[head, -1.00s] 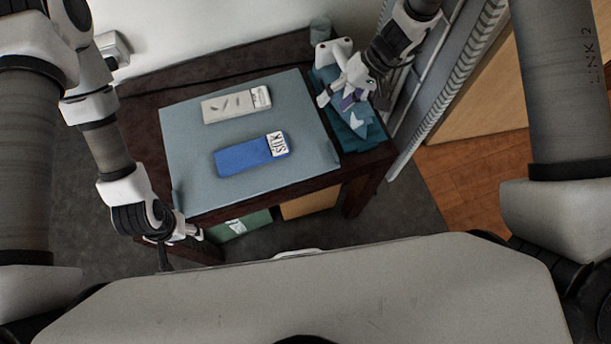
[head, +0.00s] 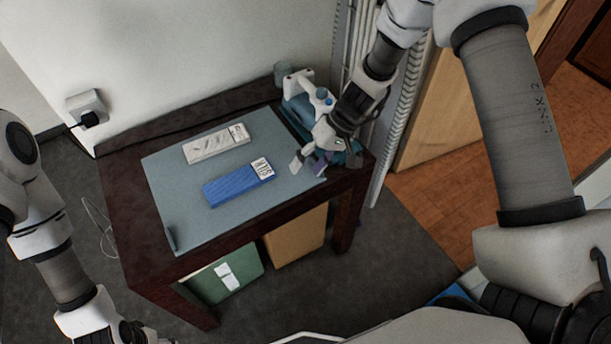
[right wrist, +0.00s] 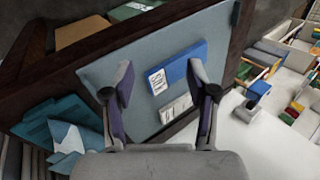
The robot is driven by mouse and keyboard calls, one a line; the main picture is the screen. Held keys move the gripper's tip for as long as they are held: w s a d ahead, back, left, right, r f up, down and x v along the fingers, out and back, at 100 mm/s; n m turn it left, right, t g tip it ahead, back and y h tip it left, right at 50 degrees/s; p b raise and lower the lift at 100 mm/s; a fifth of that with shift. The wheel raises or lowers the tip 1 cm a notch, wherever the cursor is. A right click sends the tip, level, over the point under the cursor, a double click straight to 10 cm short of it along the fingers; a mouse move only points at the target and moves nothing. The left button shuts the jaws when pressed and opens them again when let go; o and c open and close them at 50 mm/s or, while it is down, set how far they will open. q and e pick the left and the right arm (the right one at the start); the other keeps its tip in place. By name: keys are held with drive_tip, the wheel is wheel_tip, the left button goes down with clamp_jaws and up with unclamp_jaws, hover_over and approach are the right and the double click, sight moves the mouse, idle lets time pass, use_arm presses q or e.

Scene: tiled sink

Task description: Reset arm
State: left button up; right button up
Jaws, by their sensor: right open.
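My right gripper (head: 308,163) is open and empty above the right end of the desk, beside the grey-blue mat (head: 165,178). Its two fingers also show spread apart in the right wrist view (right wrist: 160,92), with the mat beyond them. My left arm comes in at the lower left of the head view, off the desk's left side. Its fingertips cannot be made out there. A blue box (head: 235,184) with a white label and a white box (head: 212,145) lie on the mat, apart from both arms.
Teal folded items (right wrist: 62,130) lie at the desk's right end by my right gripper. A green box (head: 225,280) and a brown box (head: 297,236) stand under the dark desk (head: 120,200). A wall socket (head: 86,106) is at left.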

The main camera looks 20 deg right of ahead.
drive_tip(key=shift+w+d+f, duration=0.1)
drive_tip(key=shift+w, duration=0.05)
drive_tip(key=s+d+f+n+g+h, duration=0.1)
drive_tip(key=s+d+f+h, duration=0.3)
drive_tip(key=s, duration=0.6)
drive_tip(key=s+d+f+g+h, duration=0.1)
drive_tip(key=s+f+g, duration=0.1)
drive_tip(key=s+f, duration=0.6)
drive_tip(key=s+d+f+n+g+h, duration=0.1)
drive_tip(key=s+d+f+h, duration=0.15)
drive_tip(key=s, duration=0.95)
drive_tip(key=w+m+t, duration=0.1)
drive_tip(key=w+t, duration=0.1)
drive_tip(key=w, duration=0.1)
drive_tip(key=w+m+t+y, duration=0.1)
drive_tip(key=w+t, duration=0.1)
drive_tip(key=shift+w+a+m, duration=0.1)
drive_tip(key=shift+a+m, duration=0.15)
drive_tip(key=shift+m, duration=0.05)
